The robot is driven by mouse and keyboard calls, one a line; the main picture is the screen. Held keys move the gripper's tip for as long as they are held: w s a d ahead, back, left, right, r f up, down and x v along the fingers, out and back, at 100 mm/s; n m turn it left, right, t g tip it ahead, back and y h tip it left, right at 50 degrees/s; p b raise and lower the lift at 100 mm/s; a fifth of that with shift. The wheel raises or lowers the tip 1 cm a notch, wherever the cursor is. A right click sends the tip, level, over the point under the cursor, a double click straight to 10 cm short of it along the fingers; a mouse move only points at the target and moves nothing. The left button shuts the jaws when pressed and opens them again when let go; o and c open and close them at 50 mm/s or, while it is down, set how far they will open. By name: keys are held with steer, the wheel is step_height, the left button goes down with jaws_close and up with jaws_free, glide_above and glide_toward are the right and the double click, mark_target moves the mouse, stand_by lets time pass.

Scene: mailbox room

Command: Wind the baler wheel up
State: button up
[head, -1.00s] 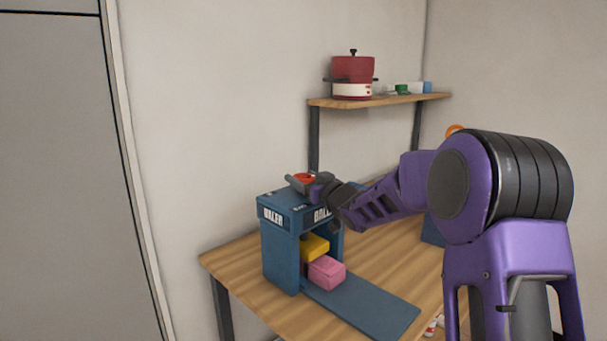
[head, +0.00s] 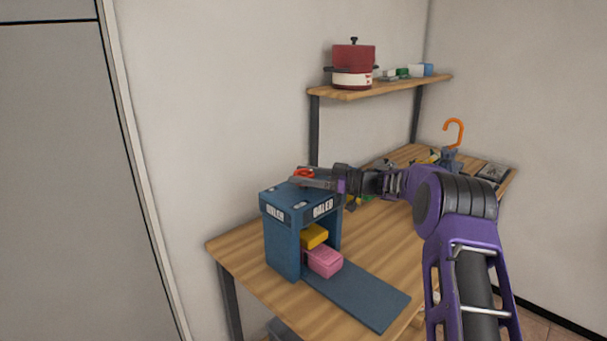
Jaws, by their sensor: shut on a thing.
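The blue baler (head: 284,240) stands on the wooden table, with "BALER" labels on its upper faces. A red wheel (head: 304,172) sits on its top and is partly hidden by my gripper. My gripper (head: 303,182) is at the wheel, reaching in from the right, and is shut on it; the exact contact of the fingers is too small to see. Inside the baler's opening a yellow block (head: 314,236) sits above a pink block (head: 323,262). The pink block rests at the mouth, where a flat blue plate (head: 360,300) extends forward.
A shelf (head: 385,87) above holds a red and white cooker (head: 353,66) and small items. An orange hook (head: 454,131) and other objects stand at the table's far right end. A wall is close behind the baler. The table (head: 375,245) right of the baler is mostly clear.

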steer(key=shift+n+g, duration=0.6)
steer(key=shift+g, duration=0.3)
steer(key=shift+n+g, duration=0.3)
steer(key=shift+g, duration=0.2)
steer(key=o, duration=1.3)
steer(key=shift+o, duration=0.2)
steer(key=s+d, duration=0.2)
steer(key=d, duration=1.5)
steer(key=shift+s, duration=0.15)
